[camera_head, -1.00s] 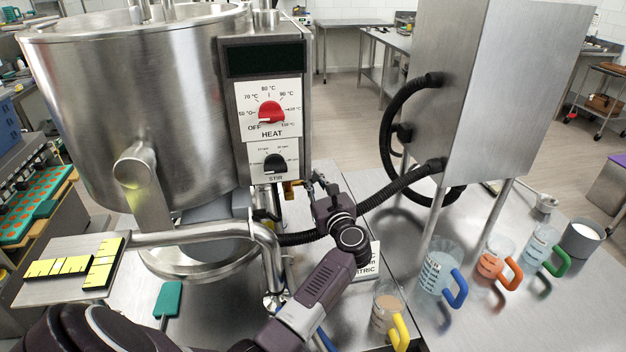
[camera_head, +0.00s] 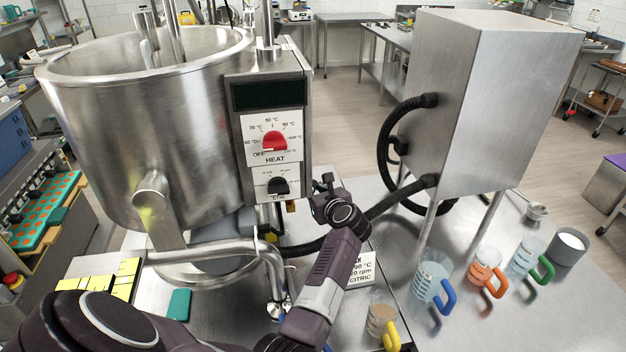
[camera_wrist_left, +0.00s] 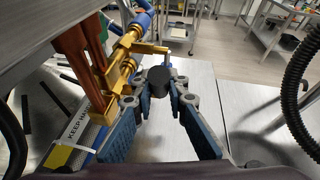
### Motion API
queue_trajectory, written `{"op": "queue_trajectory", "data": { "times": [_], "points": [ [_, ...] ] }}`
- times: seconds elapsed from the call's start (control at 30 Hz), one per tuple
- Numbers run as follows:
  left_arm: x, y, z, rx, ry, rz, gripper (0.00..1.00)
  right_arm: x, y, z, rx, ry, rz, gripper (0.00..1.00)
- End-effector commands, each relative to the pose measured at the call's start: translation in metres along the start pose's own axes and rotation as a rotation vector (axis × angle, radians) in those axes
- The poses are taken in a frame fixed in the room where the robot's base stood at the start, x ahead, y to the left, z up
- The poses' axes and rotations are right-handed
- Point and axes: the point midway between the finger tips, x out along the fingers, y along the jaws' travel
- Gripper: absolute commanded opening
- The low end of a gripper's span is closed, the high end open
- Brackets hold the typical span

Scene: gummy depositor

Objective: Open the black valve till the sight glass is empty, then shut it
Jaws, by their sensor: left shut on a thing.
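My left gripper (camera_head: 323,186) is beside the kettle's lower right, below the control box. In the left wrist view its blue-padded fingers (camera_wrist_left: 160,92) are closed in on a black rounded knob (camera_wrist_left: 158,77), which I take to be the black valve's handle. The knob stands in front of a brass valve body (camera_wrist_left: 118,68) with a thin brass rod. A bit of brass also shows in the head view (camera_head: 291,206). I cannot make out the sight glass or its level in either view. My right gripper is not in view.
The steel kettle (camera_head: 150,120) and its control box with a red heat knob (camera_head: 274,141) stand left. A steel cabinet (camera_head: 475,110) on legs, with black hoses (camera_head: 392,165), is at right. Several handled jugs, one yellow-handled (camera_head: 384,318), stand on the bench. A sign (camera_head: 362,272) is behind my arm.

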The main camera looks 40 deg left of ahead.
Motion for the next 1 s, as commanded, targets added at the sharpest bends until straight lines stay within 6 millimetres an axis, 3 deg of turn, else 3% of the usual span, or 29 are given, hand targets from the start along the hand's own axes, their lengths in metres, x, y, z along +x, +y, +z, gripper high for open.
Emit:
{"op": "queue_trajectory", "data": {
  "times": [0.1,0.43,0.47,0.63,1.0],
  "points": [
    [-0.0002,-0.0011,0.0030,0.004,0.029,0.003,0.00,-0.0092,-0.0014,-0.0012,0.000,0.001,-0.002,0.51],
    [0.0008,-0.0010,0.0008,0.004,0.035,0.003,0.00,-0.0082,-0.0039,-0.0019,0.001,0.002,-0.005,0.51],
    [0.0008,-0.0009,0.0008,0.004,0.035,0.003,0.15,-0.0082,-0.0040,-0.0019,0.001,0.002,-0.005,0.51],
    [0.0007,-0.0009,0.0008,0.005,0.035,0.003,0.32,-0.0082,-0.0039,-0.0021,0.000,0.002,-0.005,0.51],
    [0.0009,-0.0006,0.0005,0.005,0.034,0.003,0.32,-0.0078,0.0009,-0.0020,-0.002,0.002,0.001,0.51]
  ]
}}
